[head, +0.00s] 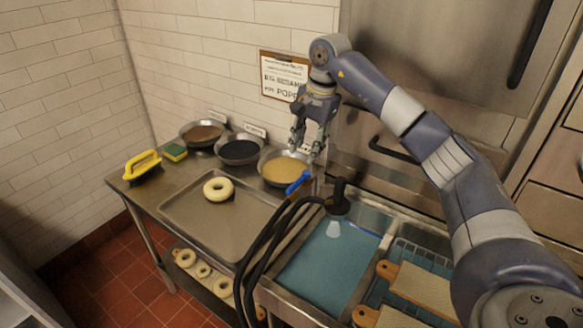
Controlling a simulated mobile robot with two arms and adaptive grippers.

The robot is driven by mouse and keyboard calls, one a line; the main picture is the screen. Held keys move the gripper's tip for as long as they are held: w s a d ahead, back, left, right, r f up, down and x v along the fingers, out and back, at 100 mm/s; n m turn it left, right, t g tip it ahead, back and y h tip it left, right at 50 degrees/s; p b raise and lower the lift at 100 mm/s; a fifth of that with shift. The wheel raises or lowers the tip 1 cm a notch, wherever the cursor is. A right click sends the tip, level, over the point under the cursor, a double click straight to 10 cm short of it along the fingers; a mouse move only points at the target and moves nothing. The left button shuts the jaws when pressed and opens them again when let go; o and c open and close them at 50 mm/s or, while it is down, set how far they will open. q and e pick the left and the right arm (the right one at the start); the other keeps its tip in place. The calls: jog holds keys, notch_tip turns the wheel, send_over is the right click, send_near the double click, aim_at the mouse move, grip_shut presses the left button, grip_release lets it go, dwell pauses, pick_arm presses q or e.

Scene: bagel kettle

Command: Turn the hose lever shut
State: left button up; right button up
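The blue hose lever (299,183) is at the right end of the steel counter, where the black hoses (262,245) pass the near left edge of the sink. My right gripper (308,155) hangs above and slightly behind the lever, over the bowl of yellowish topping (287,169). Its fingers look spread, with nothing seen between them. It appears apart from the lever. A black nozzle (338,198) stands at the sink's back corner. The valve body under the lever is too small to make out. My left gripper is not in view.
A tray (180,212) holds one bagel (218,189). Bowls of brown topping (202,132) and dark topping (239,150) stand behind it. A yellow brush (142,165) and sponge (175,152) lie at left. The water-filled sink (322,262) and wooden boards (424,289) are at right.

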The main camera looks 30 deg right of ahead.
jog(key=p, duration=0.2)
send_over(300, 179)
jog(key=s, duration=0.2)
jog(key=f, duration=0.6)
jog(key=shift+w+d+f, duration=0.1)
jog(key=shift+w+f, duration=0.05)
jog(key=shift+w, duration=0.1)
jog(key=f, duration=0.1)
jog(key=w+f+p, duration=0.1)
jog(key=shift+f, duration=0.75)
grip_shut()
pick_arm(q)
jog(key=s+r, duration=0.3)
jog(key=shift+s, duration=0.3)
